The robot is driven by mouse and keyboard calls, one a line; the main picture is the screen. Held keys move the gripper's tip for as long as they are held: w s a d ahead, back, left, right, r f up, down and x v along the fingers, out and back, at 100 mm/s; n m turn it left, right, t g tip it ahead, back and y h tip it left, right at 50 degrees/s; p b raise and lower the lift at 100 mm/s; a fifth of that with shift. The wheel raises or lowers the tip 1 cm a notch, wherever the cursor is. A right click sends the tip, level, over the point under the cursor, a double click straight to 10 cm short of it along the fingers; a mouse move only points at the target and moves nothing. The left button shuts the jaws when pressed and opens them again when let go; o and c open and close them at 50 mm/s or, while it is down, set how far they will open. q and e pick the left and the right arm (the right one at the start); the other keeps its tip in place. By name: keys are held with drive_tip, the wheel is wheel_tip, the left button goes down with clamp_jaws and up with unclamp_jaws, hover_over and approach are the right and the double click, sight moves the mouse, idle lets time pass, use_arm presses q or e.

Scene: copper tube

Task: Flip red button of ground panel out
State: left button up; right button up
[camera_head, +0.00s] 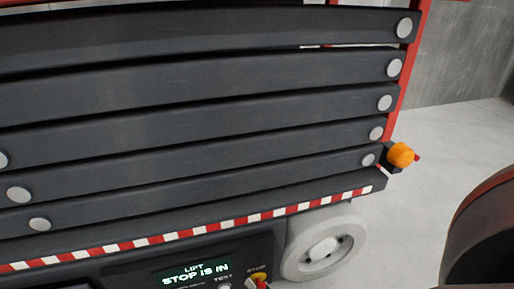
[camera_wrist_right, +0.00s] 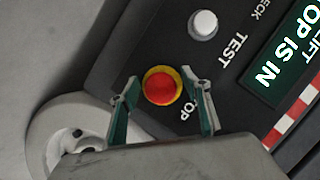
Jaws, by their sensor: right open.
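The red button (camera_wrist_right: 161,87) with its yellow collar sits on the dark ground panel (camera_wrist_right: 225,62). In the head view the button's yellow collar (camera_head: 258,276) shows at the bottom edge, beside the word STOP, and the rest is partly cut off. The panel's display (camera_head: 195,272) reads "LIFT STOP IS IN". My right gripper (camera_wrist_right: 160,80) is open in the right wrist view, with one green-padded finger on each side of the button. The fingers hold nothing; whether they touch the collar I cannot tell. My left gripper is not in view.
A white test button (camera_wrist_right: 203,25) is on the same panel. A pale wheel (camera_head: 322,250) stands right of the panel. Above are dark slanted lift bars (camera_head: 200,95) and a red-white striped edge (camera_head: 190,232). An orange lamp (camera_head: 400,155) sticks out at the right.

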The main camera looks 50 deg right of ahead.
clamp_jaws()
drive_tip(key=shift+s+a+f, duration=0.1)
drive_tip(key=shift+s+a, duration=0.35)
drive_tip(key=shift+s, duration=0.3)
unclamp_jaws()
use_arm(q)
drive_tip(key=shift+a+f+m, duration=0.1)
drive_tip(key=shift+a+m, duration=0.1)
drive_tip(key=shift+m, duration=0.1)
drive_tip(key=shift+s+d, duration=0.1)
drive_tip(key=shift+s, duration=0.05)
use_arm(e)
drive_tip(key=shift+r, duration=0.25)
wheel_tip(320, 180, up, 10)
drive_tip(key=shift+f, duration=0.15)
